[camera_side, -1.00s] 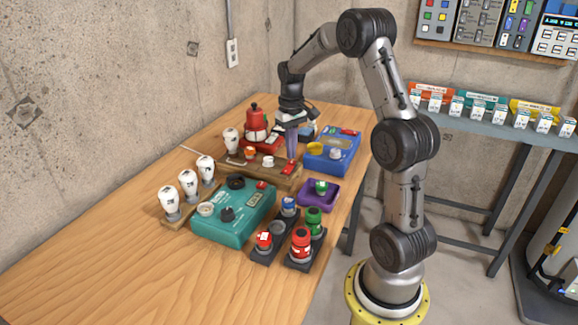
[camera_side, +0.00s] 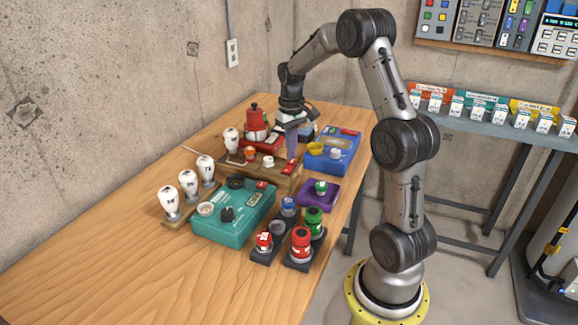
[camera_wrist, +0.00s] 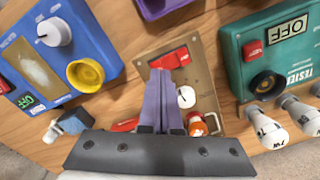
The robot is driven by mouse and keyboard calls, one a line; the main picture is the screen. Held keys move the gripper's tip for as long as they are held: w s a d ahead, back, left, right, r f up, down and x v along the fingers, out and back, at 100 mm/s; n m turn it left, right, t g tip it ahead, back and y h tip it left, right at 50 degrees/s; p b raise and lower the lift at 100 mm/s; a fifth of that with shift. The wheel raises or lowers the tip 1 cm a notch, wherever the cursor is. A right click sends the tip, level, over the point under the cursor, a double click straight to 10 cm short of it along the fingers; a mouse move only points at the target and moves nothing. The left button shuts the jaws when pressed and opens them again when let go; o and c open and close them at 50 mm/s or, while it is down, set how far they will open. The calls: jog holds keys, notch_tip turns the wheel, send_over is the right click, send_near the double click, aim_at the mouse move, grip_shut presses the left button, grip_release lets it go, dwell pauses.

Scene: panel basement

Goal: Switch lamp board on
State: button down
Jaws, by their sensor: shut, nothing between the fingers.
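The lamp board (camera_side: 268,177) is a brown wooden block in the middle of the table. In the wrist view, the fingertips (camera_wrist: 160,75) are right beside the red switch (camera_wrist: 170,58) on the board (camera_wrist: 203,82). I cannot tell whether they touch it. The switch's position cannot be read.
A teal tester (camera_wrist: 285,55) reading OFF stands on one side and a blue device (camera_side: 333,153) on the other. A red device (camera_side: 256,125) stands behind. The table's front left is clear.

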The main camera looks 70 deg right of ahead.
aim_at(291, 163)
jog(key=shift+f, duration=0.9)
dwell(0.3)
jog(key=shift+r, duration=3.55)
jog(key=shift+a, duration=0.1)
jog(key=s+a+r+n+t+h, duration=0.1)
jog(key=s+a+r+n+t, duration=0.1)
jog(key=a+r, duration=0.55)
jog(key=s+a+r+n+t, duration=0.15)
jog(key=a+r, duration=0.25)
jog(key=a, duration=0.7)
jog(key=s+a+f+n+t, duration=0.1)
jog(key=s+a+f, duration=0.2)
jog(key=s, duration=0.3)
jog(key=s+a+f+n+t+y, duration=0.1)
jog(key=s+a+f, duration=0.2)
jog(key=s+a, duration=0.2)
jog(key=s, duration=0.2)
jog(key=shift+s+a+f+n, duration=0.15)
jog(key=shift+s+a+n, duration=0.05)
jog(key=shift+s+n, duration=0.15)
